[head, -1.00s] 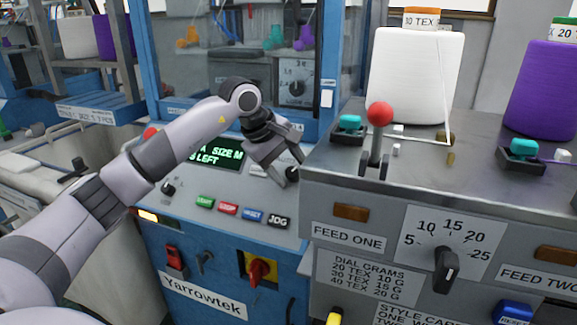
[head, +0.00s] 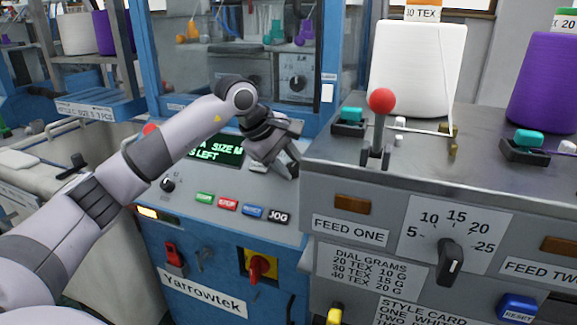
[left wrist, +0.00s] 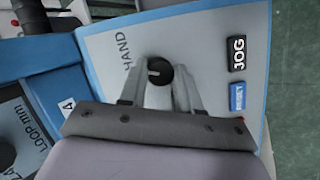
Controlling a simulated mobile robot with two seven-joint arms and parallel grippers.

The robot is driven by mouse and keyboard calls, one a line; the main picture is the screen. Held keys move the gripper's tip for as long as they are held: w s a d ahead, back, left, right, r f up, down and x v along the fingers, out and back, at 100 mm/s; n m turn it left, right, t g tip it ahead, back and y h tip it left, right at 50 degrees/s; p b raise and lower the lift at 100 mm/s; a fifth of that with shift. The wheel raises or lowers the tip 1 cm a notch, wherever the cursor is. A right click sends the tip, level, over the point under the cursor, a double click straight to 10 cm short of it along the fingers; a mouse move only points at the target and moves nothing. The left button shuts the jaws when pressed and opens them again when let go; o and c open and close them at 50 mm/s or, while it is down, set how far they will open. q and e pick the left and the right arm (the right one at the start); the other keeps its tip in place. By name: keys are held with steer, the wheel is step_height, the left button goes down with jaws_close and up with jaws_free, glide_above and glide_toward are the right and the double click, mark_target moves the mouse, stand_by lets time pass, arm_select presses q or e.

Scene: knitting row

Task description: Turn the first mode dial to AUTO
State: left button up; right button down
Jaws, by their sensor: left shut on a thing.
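The first mode dial (left wrist: 160,71) is a round black knob with a pale mark, on the grey sloping panel of the Yarrowtek machine. The word HAND (left wrist: 123,50) is printed on the panel next to it; AUTO cannot be seen. My left gripper (left wrist: 160,88) is shut on the dial, one finger on each side. In the head view the same gripper (head: 286,167) hides the dial at the panel's right end. My right gripper is not in view.
The JOG button (head: 279,216) and a row of coloured buttons lie below. The grey feed cabinet (head: 345,176) stands close on the right, with a red-ball lever (head: 381,103) on top. A green-lit display (head: 218,152) is left of my gripper.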

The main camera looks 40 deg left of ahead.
arm_select(q)
steer(key=n+b, duration=0.1)
steer(key=n+t+b, duration=0.1)
steer(key=n, duration=0.1)
steer(key=shift+s+f+b, duration=0.1)
steer(key=shift+f+b, duration=0.2)
steer(key=shift+n+t+b, duration=0.5)
steer(key=shift+n+b, duration=0.25)
steer(key=shift+n, duration=0.35)
steer(key=n+t+b, duration=0.1)
steer(key=n+b, duration=0.1)
steer(key=n, duration=0.1)
steer(key=shift+s, duration=0.1)
steer(key=shift+n+t+b, duration=0.3)
steer(key=shift+n+b, duration=0.45)
steer(key=shift+n, duration=0.15)
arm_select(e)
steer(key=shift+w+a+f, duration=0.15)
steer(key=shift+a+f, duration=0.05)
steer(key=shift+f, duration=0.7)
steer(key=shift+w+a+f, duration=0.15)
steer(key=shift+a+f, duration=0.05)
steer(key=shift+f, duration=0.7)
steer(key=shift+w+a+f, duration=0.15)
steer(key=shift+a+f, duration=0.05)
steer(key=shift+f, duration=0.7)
arm_select(q)
steer(key=shift+r, duration=0.1)
